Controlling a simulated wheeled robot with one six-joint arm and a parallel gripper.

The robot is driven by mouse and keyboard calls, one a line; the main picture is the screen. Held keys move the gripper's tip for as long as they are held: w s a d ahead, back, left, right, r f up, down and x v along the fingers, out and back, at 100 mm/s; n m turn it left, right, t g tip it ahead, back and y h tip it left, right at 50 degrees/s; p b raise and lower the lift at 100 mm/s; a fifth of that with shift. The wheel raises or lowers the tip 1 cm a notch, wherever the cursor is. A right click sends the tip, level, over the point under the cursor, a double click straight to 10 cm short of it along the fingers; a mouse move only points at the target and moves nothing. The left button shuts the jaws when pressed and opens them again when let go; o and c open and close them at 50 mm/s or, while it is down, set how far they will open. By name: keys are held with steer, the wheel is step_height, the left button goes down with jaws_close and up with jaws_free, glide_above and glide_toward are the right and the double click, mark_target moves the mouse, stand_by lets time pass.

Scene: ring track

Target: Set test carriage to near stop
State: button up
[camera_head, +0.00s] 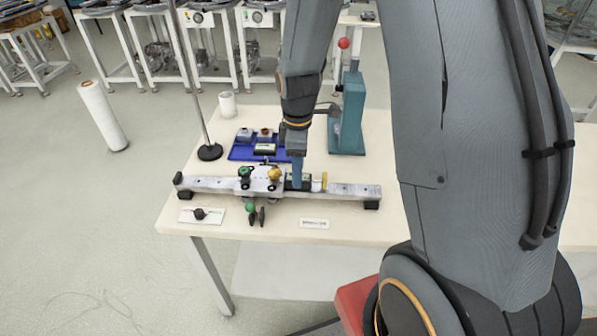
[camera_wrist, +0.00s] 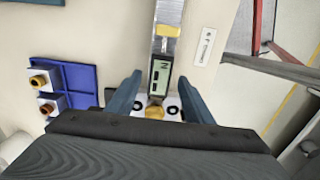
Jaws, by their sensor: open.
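A pale metal rail (camera_head: 350,190) runs left to right along the table's front part. A carriage block (camera_head: 260,183) with a green knob (camera_head: 244,171) and a brass knob (camera_head: 274,173) sits near its middle. A dark unit with a display (camera_wrist: 160,77) is right of the brass knob, and a yellow piece (camera_head: 324,181) stands on the rail further right. My gripper (camera_head: 297,180) points down over the display unit. In the wrist view its open fingers (camera_wrist: 158,90) lie either side of the display and brass knob. I cannot tell whether they touch anything.
A blue tray (camera_head: 236,155) with small parts lies behind the rail. A black rod stand (camera_head: 209,152) and a teal press (camera_head: 350,115) stand further back. A white plate with a dark knob (camera_head: 200,214) and a label (camera_head: 314,224) lie in front.

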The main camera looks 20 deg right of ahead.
steer(key=shift+f, duration=1)
